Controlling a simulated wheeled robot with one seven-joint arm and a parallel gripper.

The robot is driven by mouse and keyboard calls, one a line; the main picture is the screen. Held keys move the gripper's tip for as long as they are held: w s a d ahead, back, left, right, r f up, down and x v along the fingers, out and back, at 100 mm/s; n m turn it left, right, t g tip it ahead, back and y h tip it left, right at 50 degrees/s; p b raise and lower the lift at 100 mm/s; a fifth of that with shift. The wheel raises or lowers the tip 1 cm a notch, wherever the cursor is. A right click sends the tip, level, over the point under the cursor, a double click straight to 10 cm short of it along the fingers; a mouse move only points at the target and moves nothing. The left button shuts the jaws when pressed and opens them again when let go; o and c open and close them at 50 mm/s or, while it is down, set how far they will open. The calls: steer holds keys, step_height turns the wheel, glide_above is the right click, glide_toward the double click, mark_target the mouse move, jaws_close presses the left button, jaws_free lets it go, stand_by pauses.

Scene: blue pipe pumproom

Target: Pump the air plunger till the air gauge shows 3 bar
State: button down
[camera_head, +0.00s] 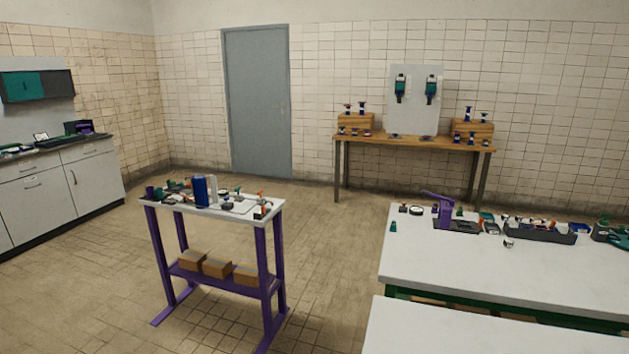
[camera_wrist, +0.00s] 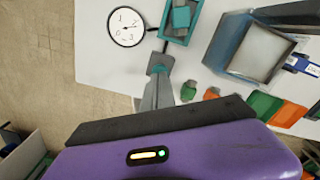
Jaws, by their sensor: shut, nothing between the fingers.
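In the wrist view, a round white gauge (camera_wrist: 127,27) with a black rim and marks from 0 to 3 lies near the table's left edge. Its needle is too small to read surely. A dark line runs from it to a teal housing (camera_wrist: 177,32) holding a teal block (camera_wrist: 181,17), which may be the plunger. My gripper (camera_wrist: 159,64) is shut and empty, its grey fingertips just below the housing in the picture. I cannot tell whether they touch it. My gripper does not show in the head view, and I cannot surely identify the air plunger there.
In the head view, a purple-legged trolley (camera_head: 270,212) stands left, a cluttered white table (camera_head: 470,265) right, and a wooden bench (camera_head: 410,141) behind, with open floor between.

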steer(key=shift+f+b, duration=1.2)
steer(key=shift+f, duration=0.65)
step_height(320, 180, up, 8)
steer(key=p, duration=0.6)
stand_by(0.3)
